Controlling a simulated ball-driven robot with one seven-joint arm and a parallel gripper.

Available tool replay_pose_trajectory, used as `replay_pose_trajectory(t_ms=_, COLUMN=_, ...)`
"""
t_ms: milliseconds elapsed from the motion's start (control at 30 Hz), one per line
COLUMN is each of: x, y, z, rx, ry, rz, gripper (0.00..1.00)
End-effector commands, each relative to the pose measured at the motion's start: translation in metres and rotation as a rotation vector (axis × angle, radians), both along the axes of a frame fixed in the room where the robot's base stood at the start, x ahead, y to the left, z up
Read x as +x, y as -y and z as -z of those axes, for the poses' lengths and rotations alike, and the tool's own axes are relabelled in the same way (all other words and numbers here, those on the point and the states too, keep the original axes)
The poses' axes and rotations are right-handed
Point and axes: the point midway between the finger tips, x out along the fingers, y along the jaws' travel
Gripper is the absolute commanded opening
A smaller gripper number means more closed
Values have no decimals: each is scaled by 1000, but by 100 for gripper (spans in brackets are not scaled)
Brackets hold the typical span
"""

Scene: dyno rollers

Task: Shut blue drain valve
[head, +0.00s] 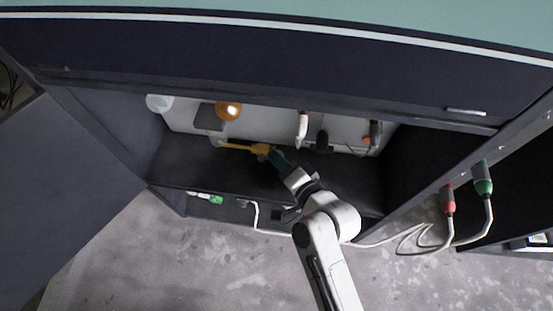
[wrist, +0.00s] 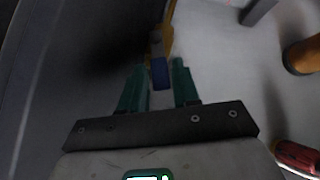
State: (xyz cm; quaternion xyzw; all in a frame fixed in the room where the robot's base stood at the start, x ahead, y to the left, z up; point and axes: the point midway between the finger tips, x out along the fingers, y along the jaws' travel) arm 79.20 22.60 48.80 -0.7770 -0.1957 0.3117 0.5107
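The blue drain valve handle (wrist: 160,73) shows in the wrist view as a small blue block on a yellow-orange pipe fitting (wrist: 167,40). My gripper (wrist: 159,82) has two teal fingers, set apart on either side of the blue handle. Narrow gaps seem to show beside it, so I see no clear grip. In the head view my gripper (head: 272,154) is inside the open compartment, at the right end of the yellow pipe (head: 240,147). The blue handle cannot be made out in the head view.
An orange knob (head: 228,111), a white round part (head: 159,103) and white (head: 303,125) and dark plugs (head: 322,141) line the compartment's back. Red (head: 447,199) and green connectors (head: 482,178) with cables hang at right.

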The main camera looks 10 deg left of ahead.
Motion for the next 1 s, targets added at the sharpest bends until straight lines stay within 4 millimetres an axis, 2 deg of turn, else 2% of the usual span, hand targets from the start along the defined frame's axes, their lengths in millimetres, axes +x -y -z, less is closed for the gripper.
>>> replay_pose_trajectory(t_ms=200, x=11, y=-10, z=4, rx=0, ry=1, rz=-1, gripper=31)
replay_pose_trajectory(t_ms=467, x=11, y=-10, z=4, rx=1, ry=1, rz=0, gripper=31)
replay_pose_trajectory(t_ms=800, x=11, y=-10, z=4, rx=0, ry=0, rz=0, gripper=0)
replay_pose_trajectory(t_ms=1000, x=11, y=-10, z=3, rx=-3, ry=0, rz=0, gripper=0)
